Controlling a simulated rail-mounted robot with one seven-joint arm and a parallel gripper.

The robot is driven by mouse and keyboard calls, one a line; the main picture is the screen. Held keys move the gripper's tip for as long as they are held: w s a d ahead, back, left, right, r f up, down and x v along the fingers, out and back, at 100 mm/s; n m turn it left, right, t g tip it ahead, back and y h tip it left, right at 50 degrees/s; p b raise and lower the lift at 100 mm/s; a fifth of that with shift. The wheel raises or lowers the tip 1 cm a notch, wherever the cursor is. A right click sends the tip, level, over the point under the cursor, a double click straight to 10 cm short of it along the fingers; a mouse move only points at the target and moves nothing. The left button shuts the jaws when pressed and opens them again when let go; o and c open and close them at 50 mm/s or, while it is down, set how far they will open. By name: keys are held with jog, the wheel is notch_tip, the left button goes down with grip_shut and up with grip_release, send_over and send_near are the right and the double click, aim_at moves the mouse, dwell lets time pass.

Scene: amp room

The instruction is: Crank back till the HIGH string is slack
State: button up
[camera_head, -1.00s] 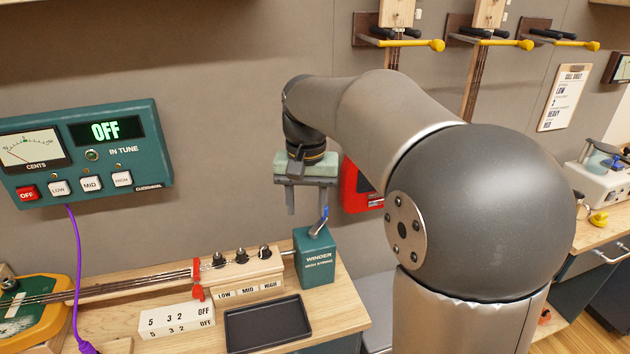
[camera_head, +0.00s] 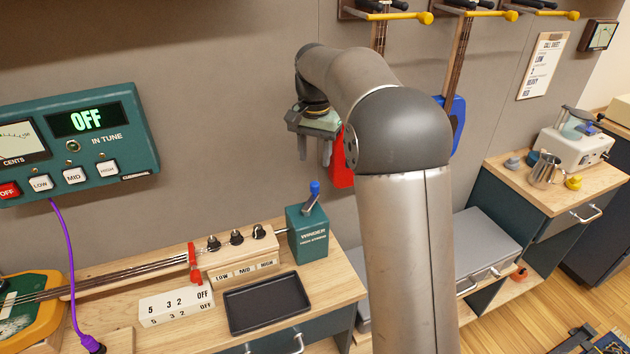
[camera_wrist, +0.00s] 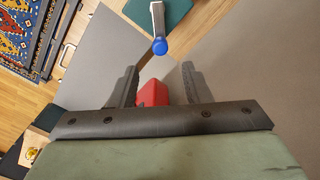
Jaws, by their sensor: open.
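The green winder box (camera_head: 308,232) stands at the right end of the bench. Its grey crank has a blue knob (camera_head: 314,187), which points up. My gripper (camera_head: 315,152) is above the winder, with its fingers pointing down, open and empty. In the wrist view the blue knob (camera_wrist: 160,46) lies beyond the fingers, apart from them. The tuner pegs (camera_head: 236,238) stand on a wooden block labelled LOW, MID and HIGH (camera_head: 245,270). The strings (camera_head: 130,278) run left from a red clip (camera_head: 194,262). Their tension cannot be told.
A tuner panel (camera_head: 75,145) on the wall reads OFF. A black tray (camera_head: 268,322) and a white numbered block (camera_head: 176,306) lie in front of the pegs. A red object (camera_head: 341,170) hangs behind my gripper. A side bench stands at the right.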

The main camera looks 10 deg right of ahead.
aim_at(315, 183)
notch_tip(315, 183, down, 8)
jog(key=shift+f, duration=0.2)
grip_shut()
